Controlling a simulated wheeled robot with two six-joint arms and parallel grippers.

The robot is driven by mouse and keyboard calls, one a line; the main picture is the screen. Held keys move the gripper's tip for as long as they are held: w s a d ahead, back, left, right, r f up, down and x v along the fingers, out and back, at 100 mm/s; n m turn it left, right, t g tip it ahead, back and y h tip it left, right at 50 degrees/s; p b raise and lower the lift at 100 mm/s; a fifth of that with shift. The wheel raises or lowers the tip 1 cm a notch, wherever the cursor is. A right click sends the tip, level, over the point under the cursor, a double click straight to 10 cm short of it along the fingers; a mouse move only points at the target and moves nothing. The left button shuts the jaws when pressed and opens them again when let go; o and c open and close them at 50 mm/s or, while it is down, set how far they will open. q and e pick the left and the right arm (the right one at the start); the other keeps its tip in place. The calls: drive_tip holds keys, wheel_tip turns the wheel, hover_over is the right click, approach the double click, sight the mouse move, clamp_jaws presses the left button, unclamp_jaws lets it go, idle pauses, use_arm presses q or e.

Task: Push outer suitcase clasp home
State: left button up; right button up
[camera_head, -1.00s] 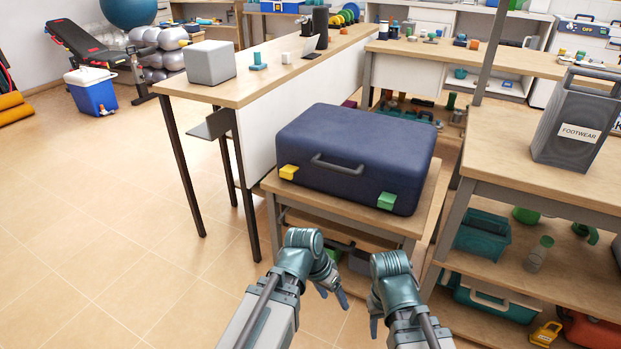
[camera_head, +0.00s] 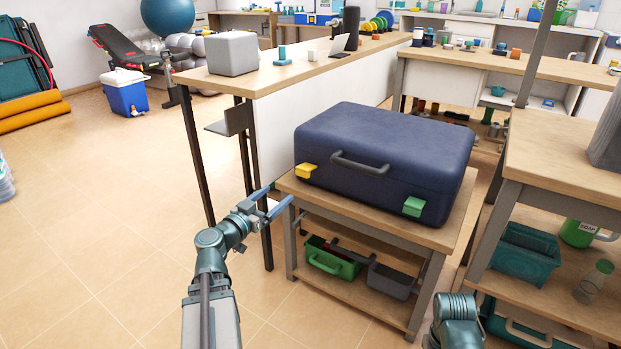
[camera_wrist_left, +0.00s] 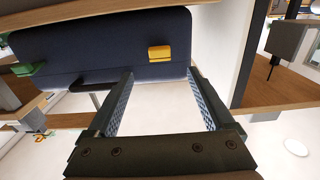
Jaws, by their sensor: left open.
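The closed dark blue suitcase (camera_head: 385,150) lies flat on a small wooden table, its handle facing me. A yellow clasp (camera_head: 306,171) is at the left of its front face and a green clasp (camera_head: 413,206) at the right; both jut out from the face. My left gripper (camera_head: 278,197) is open and empty, just left of and below the yellow clasp, by the table's left front corner. In the left wrist view the yellow clasp (camera_wrist_left: 159,52) shows beyond the open fingers, apart from them. The green clasp (camera_wrist_left: 24,69) is at the left edge there. My right gripper is out of view.
The suitcase's table (camera_head: 380,225) has a lower shelf with a green bin (camera_head: 330,262) and a grey bin (camera_head: 392,280). A white-panelled counter (camera_head: 280,140) stands close on the left, a shelved bench (camera_head: 560,150) on the right. The floor at front left is clear.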

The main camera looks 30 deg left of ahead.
sight(301, 176)
use_arm(q)
drive_tip(key=w, duration=0.9)
drive_tip(key=w+d, duration=0.1)
drive_tip(key=w, duration=0.3)
drive_tip(key=shift+w+d, duration=0.1)
drive_tip(key=shift+w, duration=0.3)
